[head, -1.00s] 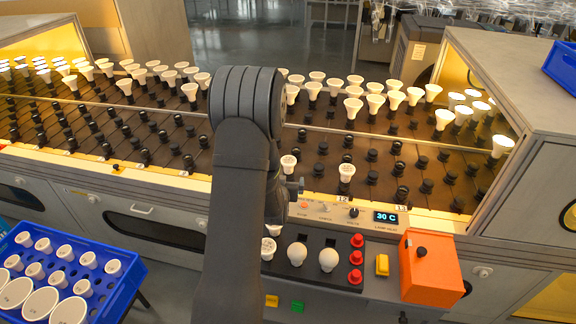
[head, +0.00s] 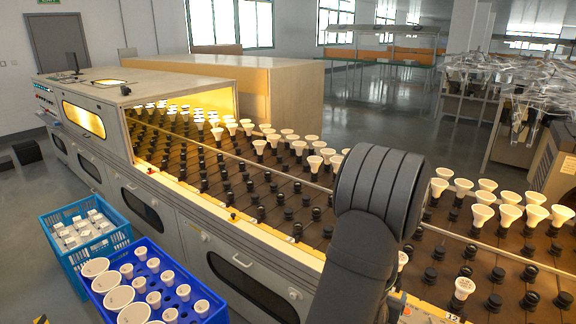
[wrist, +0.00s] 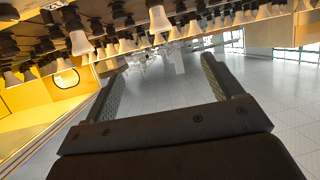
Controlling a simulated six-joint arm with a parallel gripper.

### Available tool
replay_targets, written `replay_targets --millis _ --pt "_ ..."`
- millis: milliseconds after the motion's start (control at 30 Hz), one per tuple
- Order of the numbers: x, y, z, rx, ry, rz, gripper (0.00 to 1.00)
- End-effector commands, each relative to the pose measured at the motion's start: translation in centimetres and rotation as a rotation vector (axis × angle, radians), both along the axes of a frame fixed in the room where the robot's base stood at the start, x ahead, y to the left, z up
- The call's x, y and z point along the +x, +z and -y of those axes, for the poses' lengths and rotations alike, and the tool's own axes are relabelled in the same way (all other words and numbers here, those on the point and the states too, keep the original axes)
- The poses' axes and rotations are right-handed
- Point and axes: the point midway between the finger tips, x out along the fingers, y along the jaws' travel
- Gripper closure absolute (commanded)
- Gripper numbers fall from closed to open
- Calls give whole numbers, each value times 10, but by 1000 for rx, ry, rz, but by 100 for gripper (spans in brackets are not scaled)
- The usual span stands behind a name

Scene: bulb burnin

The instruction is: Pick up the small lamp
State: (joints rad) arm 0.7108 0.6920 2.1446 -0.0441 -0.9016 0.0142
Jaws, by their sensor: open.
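The blue crate (head: 191,271) at the lower left of the head view holds small white lamps (head: 152,265) in its holes, beside a row of larger round-faced lamps (head: 118,297). More white lamps (head: 510,215) stand in sockets on the long dark bed. I cannot tell which one is the task's small lamp. My gripper (wrist: 162,63) is open and empty in the wrist view, its two fingers wide apart. Socketed lamps (wrist: 80,42) appear upside down beyond it along the top. In the head view my arm hides the gripper and part of the bed.
A teal crate (head: 62,252) with white boxes stands left of the blue crate. The long grey cabinet (head: 190,232) carries the bed (head: 300,222) and ends in a hooded, lit section (head: 215,100). Open floor (head: 370,110) lies behind.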

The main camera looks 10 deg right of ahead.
Motion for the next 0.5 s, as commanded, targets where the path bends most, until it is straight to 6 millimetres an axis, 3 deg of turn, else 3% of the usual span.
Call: replay_targets --millis 333,500 --pt "4 -1 2 11 1 0 21" --pt "36 -12 15 119 -1 -21 21"
